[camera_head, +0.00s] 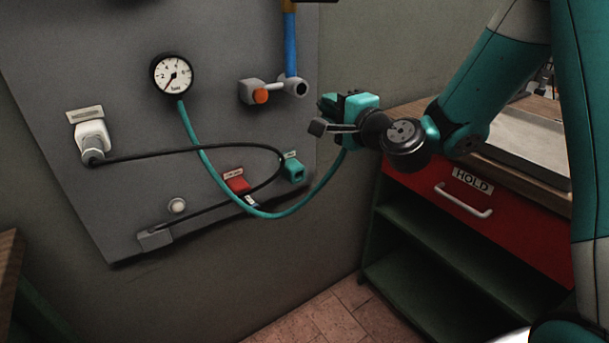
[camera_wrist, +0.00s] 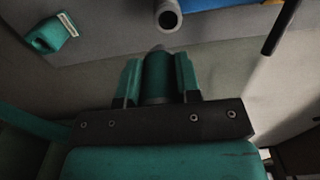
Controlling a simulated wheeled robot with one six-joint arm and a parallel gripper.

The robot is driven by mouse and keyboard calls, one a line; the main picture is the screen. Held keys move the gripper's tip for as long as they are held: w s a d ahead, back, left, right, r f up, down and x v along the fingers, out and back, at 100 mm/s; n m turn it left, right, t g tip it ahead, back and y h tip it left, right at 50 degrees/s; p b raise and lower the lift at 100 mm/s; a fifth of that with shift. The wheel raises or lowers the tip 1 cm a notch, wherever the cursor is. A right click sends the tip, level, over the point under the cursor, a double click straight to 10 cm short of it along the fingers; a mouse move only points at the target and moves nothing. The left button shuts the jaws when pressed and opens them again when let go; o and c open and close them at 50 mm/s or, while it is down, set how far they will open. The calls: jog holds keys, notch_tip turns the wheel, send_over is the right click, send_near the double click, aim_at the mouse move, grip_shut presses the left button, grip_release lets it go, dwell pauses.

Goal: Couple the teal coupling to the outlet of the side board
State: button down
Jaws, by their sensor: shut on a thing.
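The grey side board (camera_head: 60,40) fills the left of the head view. Its outlet (camera_head: 296,87) is a grey round fitting with a dark bore, beside a valve with an orange knob (camera_head: 260,96) and below a blue pipe. The outlet (camera_wrist: 168,16) also shows at the top of the wrist view. My gripper (camera_head: 328,104) is to the right of and slightly below the outlet. In the wrist view, my gripper (camera_wrist: 158,80) is shut on the teal coupling (camera_wrist: 157,76), whose far end points toward the outlet, with a visible gap between them. The head view mostly hides the coupling.
A teal hose (camera_head: 275,214) hangs in a loop from the gauge (camera_head: 172,75) to my gripper. A black cable (camera_head: 200,149), a teal holder (camera_head: 293,170) and a red tag (camera_head: 237,181) are on the board. A red-drawer bench (camera_head: 430,190) stands right.

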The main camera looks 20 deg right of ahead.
jog(key=shift+r+p, duration=0.3)
jog(key=shift+r, duration=0.4)
jog(key=shift+w, duration=0.1)
jog(key=shift+w+a, duration=0.1)
jog(key=shift+w, duration=0.05)
jog(key=shift+p+x, duration=1.95)
jog(key=shift+p, duration=0.05)
jog(key=shift+w+a+f, duration=0.1)
jog(key=shift+w, duration=0.2)
jog(key=shift+p+x, duration=1.4)
jog(key=shift+p, duration=0.4)
jog(key=c, duration=0.7)
grip_release()
jog(key=shift+c, duration=0.2)
